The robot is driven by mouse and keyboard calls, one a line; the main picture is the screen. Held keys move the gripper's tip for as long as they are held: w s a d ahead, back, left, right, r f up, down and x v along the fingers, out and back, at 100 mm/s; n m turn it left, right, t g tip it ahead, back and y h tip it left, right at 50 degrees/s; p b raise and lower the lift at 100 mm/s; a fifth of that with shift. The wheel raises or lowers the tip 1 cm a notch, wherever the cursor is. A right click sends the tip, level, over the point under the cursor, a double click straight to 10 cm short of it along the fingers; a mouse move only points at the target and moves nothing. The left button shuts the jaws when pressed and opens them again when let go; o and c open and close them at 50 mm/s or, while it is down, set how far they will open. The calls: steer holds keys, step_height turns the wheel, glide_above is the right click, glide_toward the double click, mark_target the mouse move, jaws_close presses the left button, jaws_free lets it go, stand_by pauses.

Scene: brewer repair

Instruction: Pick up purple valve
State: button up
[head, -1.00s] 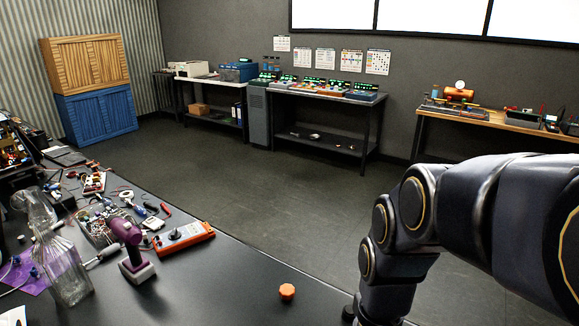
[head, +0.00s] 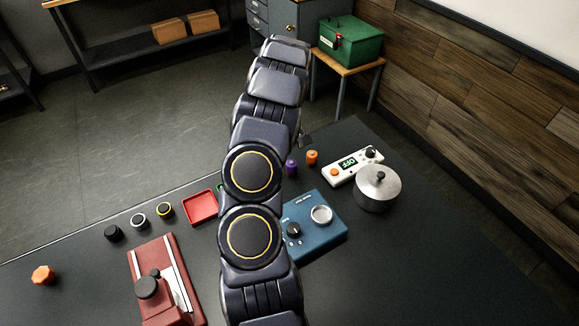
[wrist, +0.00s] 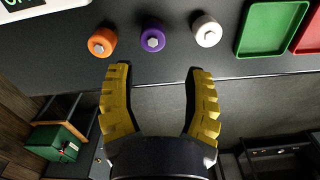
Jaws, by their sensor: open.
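The purple valve (wrist: 153,39) is a small round piece standing on the dark table, between an orange valve (wrist: 102,42) and a white valve (wrist: 207,31) in the wrist view. In the head view the purple valve (head: 291,168) shows just right of my arm, beside the orange one (head: 312,157). My gripper (wrist: 159,75) has yellow ridged fingers, spread apart and empty. In the wrist picture the purple valve lies beyond the fingertips, roughly in line with the gap between them. The gripper is mostly hidden behind my arm in the head view.
A white device with a display (head: 354,166) and a metal pot (head: 377,188) stand to the right. A blue device (head: 315,228) is close to my arm. A red tray (head: 200,207) lies left; a green tray (wrist: 271,28) shows in the wrist view.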

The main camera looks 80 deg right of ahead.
mark_target(291, 166)
steer(key=shift+s+d+f, duration=0.2)
steer(key=shift+s+f, duration=0.25)
steer(key=shift+f, duration=0.35)
steer(key=f, duration=0.6)
steer(key=shift+s+a+f, duration=0.1)
steer(key=shift+a+f, duration=0.1)
steer(key=shift+f, duration=0.1)
steer(key=c, duration=0.9)
